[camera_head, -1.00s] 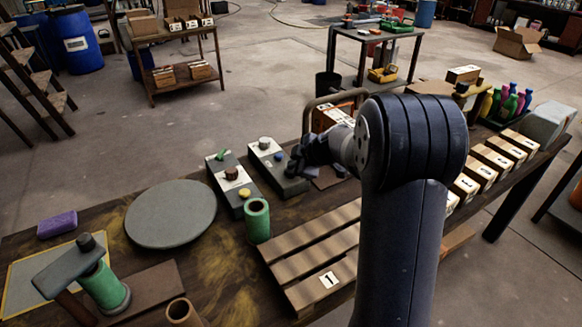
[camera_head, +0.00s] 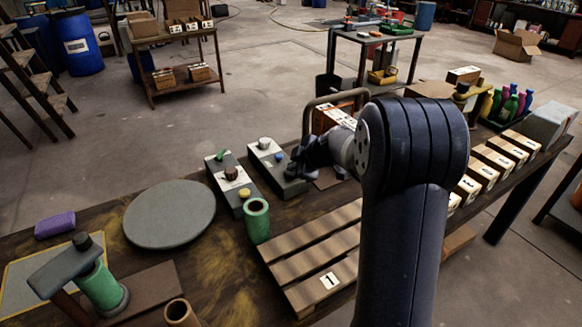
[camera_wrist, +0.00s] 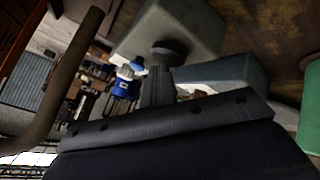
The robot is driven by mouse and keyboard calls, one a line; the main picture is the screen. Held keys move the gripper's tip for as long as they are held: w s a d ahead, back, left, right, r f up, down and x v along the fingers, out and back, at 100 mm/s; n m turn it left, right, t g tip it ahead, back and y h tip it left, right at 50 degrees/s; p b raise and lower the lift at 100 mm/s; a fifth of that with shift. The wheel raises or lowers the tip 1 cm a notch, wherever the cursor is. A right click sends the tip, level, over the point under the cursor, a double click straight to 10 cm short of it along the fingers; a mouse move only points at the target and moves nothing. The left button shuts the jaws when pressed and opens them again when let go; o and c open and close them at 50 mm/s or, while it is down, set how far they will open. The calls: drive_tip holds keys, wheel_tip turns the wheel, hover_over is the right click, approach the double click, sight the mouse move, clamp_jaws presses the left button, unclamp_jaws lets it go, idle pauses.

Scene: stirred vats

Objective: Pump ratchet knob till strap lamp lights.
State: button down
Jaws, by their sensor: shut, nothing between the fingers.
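Two grey control boxes stand side by side on the bench. The right box (camera_head: 262,157) carries a pale round knob (camera_head: 264,143) and a blue button (camera_head: 280,156). The left box (camera_head: 220,170) carries a green lever, a brown knob (camera_head: 231,173) and a yellow button. My gripper (camera_head: 294,168) is shut and empty at the near right end of the right box. In the wrist view, its fingers (camera_wrist: 158,82) point toward a dark round knob (camera_wrist: 170,52) on a pale box. Contact is unclear. I cannot tell which knob is the ratchet, nor find a lit strap lamp.
A curved bar handle (camera_head: 306,117) and an orange crate (camera_head: 325,119) stand just behind my gripper. A grey disc (camera_head: 170,215) is left. Bottles (camera_head: 512,104) stand far right.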

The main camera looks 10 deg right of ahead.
drive_tip(key=shift+r, duration=1.65)
drive_tip(key=shift+r, duration=0.15)
wheel_tip(320, 180, up, 5)
drive_tip(key=shift+f+p, duration=0.1)
drive_tip(key=shift+p, duration=1)
drive_tip(key=shift+a, duration=0.1)
idle(1.2)
